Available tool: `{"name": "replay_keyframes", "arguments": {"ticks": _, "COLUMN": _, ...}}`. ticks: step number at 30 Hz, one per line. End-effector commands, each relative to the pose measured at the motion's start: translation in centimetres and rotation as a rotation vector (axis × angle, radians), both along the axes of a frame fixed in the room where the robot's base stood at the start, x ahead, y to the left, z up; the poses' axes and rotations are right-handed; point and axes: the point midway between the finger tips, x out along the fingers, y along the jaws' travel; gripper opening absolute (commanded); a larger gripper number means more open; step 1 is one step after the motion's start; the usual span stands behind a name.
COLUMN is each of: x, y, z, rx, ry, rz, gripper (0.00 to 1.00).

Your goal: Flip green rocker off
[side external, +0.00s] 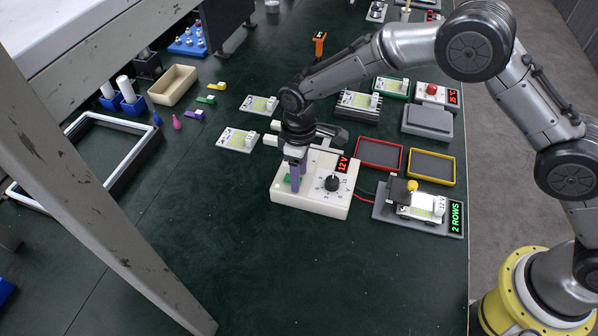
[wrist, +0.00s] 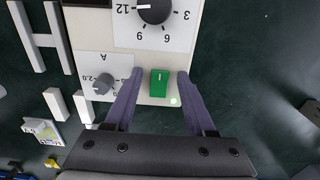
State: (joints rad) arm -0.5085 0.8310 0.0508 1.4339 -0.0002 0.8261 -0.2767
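The green rocker (wrist: 159,83) sits on a cream power supply box (side external: 318,203), near its edge, and has a small white mark near one end. In the side view the rocker (side external: 288,178) is partly hidden by my fingers. My gripper (wrist: 159,76) is open and empty. Its two purple fingers stand on either side of the rocker with a gap on each side. In the side view my gripper (side external: 295,180) points down at the box; whether the fingertips touch its top cannot be told. A small pale green lamp (wrist: 175,101) glows beside the rocker.
The box carries a large black knob (wrist: 154,10), a smaller grey knob (wrist: 103,84) and a red "12 V" display (side external: 343,165). A red wire leads to a grey fixture (side external: 447,222) with a green "2 ROWS" display. Red and yellow trays lie behind. The table front is clear.

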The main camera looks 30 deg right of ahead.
Motion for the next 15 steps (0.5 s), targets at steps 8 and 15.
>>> {"name": "replay_keyframes", "arguments": {"ticks": 8, "x": 0.01, "y": 0.01, "z": 0.04, "rx": 0.0, "ry": 0.0, "rz": 0.0, "gripper": 0.02}}
{"name": "replay_keyframes", "arguments": {"ticks": 15, "x": 0.04, "y": 0.04, "z": 0.05, "rx": -0.001, "ry": 0.001, "rz": 0.0, "gripper": 0.0}}
